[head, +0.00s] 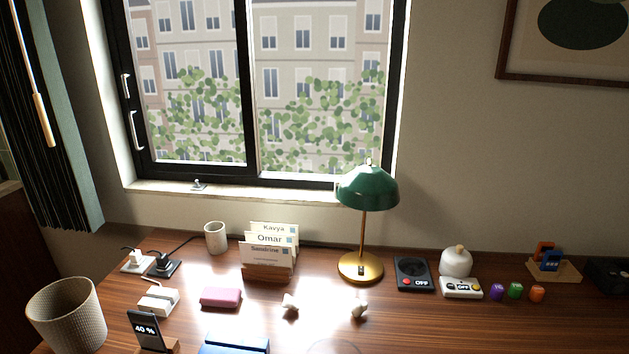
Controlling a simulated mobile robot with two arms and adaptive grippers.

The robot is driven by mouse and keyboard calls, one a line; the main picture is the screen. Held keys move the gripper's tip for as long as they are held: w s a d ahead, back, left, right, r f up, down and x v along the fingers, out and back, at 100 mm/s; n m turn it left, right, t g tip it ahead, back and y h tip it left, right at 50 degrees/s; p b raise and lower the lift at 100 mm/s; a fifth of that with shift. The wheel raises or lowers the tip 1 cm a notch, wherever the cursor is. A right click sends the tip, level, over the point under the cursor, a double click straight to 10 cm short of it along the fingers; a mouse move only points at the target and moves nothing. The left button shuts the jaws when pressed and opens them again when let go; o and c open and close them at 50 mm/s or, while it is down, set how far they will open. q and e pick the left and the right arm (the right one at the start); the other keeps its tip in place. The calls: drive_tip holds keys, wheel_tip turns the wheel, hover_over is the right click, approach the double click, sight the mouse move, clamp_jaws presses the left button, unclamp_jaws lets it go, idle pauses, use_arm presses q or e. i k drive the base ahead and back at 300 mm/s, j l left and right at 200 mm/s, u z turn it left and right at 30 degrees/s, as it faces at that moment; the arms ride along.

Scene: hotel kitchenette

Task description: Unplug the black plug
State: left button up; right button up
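The black plug (162,262) sits in a dark socket base (165,270) at the left rear of the wooden desk. A black cord runs from it along the desk's back edge toward the right. A white plug (136,257) sits just left of it in a white socket base (131,268). Neither of my grippers is in the head view.
A cup (215,238) and a card holder (266,273) stand right of the plugs. A woven bin (67,315) is at front left. A green lamp (366,187) stands mid-desk.

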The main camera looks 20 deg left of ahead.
sight(162, 262)
drive_tip(key=u, duration=1.75)
drive_tip(key=k+j, duration=0.1)
drive_tip(key=j, duration=0.15)
